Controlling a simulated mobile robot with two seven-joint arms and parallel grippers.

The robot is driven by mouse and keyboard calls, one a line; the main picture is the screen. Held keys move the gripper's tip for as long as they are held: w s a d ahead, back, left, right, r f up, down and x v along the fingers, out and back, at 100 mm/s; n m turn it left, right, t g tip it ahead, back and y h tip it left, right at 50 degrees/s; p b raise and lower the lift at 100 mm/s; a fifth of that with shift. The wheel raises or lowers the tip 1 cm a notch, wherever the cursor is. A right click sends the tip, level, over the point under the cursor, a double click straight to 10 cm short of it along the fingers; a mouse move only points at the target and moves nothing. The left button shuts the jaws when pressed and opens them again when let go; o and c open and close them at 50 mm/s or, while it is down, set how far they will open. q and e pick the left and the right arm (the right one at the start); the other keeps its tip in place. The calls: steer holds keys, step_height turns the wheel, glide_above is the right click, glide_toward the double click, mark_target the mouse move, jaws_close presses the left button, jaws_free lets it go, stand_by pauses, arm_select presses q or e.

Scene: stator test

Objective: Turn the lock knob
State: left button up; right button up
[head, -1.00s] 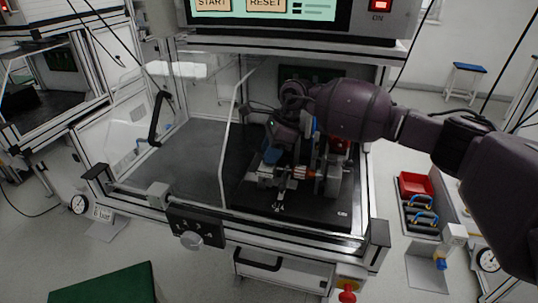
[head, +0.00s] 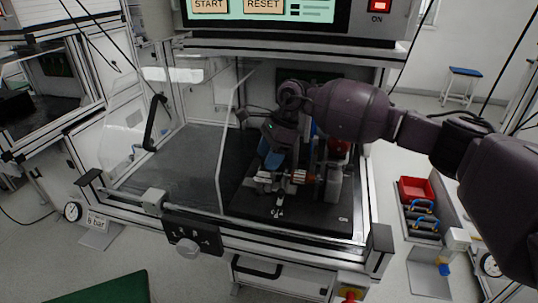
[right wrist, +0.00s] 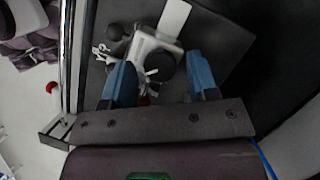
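My right gripper (head: 272,160) is inside the open-fronted test cell, pointing down over the stator fixture (head: 300,178). In the right wrist view its two blue fingers (right wrist: 158,62) are apart, with nothing visibly clamped between them. Beyond the fingers is a silver fixture part with a round black knob (right wrist: 160,66); I cannot tell the gap or whether anything touches. A pale round knob (head: 188,248) is on the black panel (head: 208,240) at the cell's front edge, away from the gripper. I cannot tell which knob is the lock knob. My left gripper is not in view.
A clear door panel with a black handle (head: 155,122) stands at the left of the cell. A screen (head: 265,8) is above. A red bin (head: 415,188) and blue-handled items (head: 426,216) are at the right. The cell floor (head: 185,165) left of the fixture is clear.

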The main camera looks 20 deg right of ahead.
steer(key=shift+o, duration=0.2)
step_height(320, 180, up, 20)
steer(key=p, duration=0.1)
stand_by(0.6)
stand_by(0.4)
